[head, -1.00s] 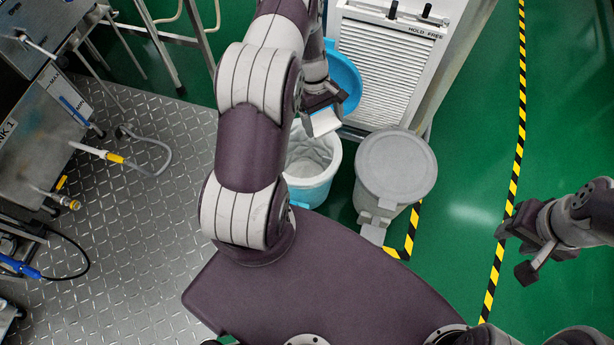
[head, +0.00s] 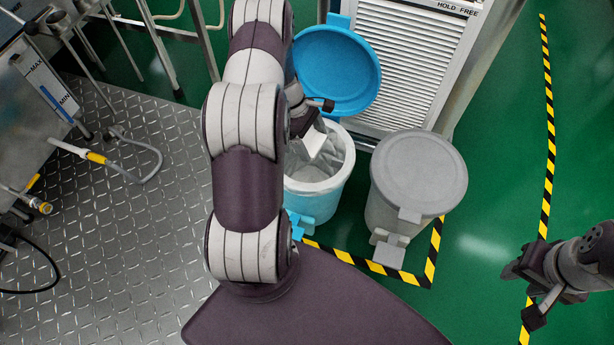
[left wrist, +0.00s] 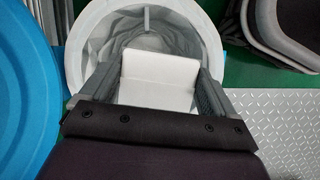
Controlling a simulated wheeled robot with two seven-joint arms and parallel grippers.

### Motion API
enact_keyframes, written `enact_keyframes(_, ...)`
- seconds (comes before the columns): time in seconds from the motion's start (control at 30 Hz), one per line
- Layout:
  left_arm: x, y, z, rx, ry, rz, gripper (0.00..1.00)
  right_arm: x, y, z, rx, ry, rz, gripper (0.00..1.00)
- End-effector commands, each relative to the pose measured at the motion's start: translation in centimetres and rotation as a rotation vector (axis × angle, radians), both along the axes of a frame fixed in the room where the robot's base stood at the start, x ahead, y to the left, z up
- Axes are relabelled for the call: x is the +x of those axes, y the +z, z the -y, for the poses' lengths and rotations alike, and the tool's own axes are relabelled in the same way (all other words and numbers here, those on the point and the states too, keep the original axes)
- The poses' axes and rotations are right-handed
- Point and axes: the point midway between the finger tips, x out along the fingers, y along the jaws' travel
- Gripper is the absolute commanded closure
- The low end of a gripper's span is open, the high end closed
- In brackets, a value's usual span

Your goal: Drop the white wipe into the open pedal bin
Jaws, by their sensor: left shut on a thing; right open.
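The white wipe (left wrist: 158,78) is held between the fingers of my left gripper (left wrist: 158,95), which is shut on it. In the head view the wipe (head: 314,143) hangs from my left gripper (head: 318,125), over the mouth of the blue pedal bin (head: 311,204). The bin's blue lid (head: 338,70) stands open at the back, and a pale liner (head: 338,163) lines its inside. In the left wrist view the bin's white rim (left wrist: 72,45) lies behind the wipe. My right gripper (head: 528,292) is open and empty at the lower right, over the green floor.
A grey bin (head: 418,175) with its lid shut stands just right of the blue bin. A white louvred cabinet (head: 398,65) stands behind them. Yellow-black tape (head: 548,140) marks the green floor. Steel equipment (head: 38,85) and a grey hose are at the left.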

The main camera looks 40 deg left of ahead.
Motion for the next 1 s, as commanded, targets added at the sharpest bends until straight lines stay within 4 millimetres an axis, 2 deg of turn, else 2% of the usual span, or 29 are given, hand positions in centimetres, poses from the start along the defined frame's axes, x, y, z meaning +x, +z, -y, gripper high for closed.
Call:
enact_keyframes(0.17,0.0,0.1,0.0,0.0,-0.001,0.0,0.44,0.0,0.1,0.0,0.0,0.0,0.001,0.57)
enact_keyframes(0.2,0.0,0.1,0.0,0.0,-0.001,0.0,0.05,0.0,0.1,0.0,0.0,0.0,0.0,0.57)
enact_keyframes(0.23,0.0,0.1,0.0,0.0,-0.001,0.0,0.0,0.0,0.1,0.0,0.0,0.0,0.001,0.57)
enact_keyframes(0.43,0.0,0.2,0.0,0.0,-0.001,0.0,0.0,0.0,0.1,0.0,0.0,0.0,0.0,0.57)
enact_keyframes(0.53,0.0,1.2,-0.4,0.001,-0.001,0.002,0.0,0.0,0.7,0.0,0.0,0.0,0.0,0.57)
enact_keyframes(0.8,-0.4,7.9,-3.0,0.002,0.0,0.003,0.0,0.0,4.1,0.0,0.0,0.0,0.001,0.57)
enact_keyframes(1.0,-0.7,11.2,-4.5,0.0,0.0,0.001,0.0,0.0,5.3,0.0,0.0,0.0,0.0,0.57)
